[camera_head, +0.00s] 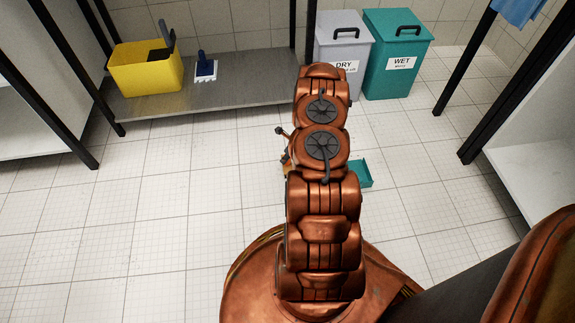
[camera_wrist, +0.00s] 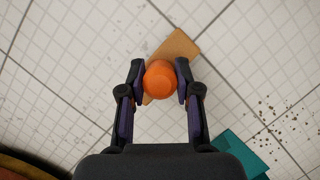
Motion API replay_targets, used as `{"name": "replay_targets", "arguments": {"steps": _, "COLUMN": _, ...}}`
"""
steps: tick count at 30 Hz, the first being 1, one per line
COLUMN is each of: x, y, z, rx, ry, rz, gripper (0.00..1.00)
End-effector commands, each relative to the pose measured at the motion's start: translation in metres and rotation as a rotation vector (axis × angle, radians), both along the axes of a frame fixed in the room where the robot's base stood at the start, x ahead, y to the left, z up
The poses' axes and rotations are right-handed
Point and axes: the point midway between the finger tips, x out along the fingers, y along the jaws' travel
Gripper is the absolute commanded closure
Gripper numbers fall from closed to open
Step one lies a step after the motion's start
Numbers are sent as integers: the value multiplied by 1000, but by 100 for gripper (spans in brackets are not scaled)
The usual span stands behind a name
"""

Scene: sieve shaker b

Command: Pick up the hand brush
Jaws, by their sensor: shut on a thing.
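In the wrist view my gripper (camera_wrist: 160,81) is shut on an orange rounded piece (camera_wrist: 160,80), which looks like the end of the hand brush's handle. A flat tan piece (camera_wrist: 178,46) shows beyond and below it, and looks like the brush's head. Whether the brush touches the floor I cannot tell. In the head view my arm hides most of the gripper and the held thing; only a little orange and tan shows at the arm's left edge.
A teal dustpan-like thing (camera_head: 362,173) lies on the tiled floor, also in the wrist view (camera_wrist: 240,150). Dark specks (camera_wrist: 272,135) lie near it. A low metal shelf (camera_head: 235,93) holds a yellow bucket (camera_head: 145,75) and a blue-and-white brush (camera_head: 205,68). Grey (camera_head: 342,65) and teal (camera_head: 394,65) bins stand behind.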

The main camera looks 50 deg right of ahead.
Motion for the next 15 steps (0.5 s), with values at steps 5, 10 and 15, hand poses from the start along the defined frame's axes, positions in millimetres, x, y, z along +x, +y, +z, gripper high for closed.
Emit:
{"name": "replay_targets", "arguments": {"steps": 5, "x": 0, "y": 0, "z": 0, "rx": 0, "ry": 0, "rz": 0, "gripper": 100}}
{"name": "replay_targets", "arguments": {"steps": 10, "x": 0, "y": 0, "z": 1, "rx": 0, "ry": 0, "rz": 0, "gripper": 100}}
{"name": "replay_targets", "arguments": {"steps": 15, "x": 1, "y": 0, "z": 14, "rx": -1, "ry": 0, "rz": 2, "gripper": 100}}
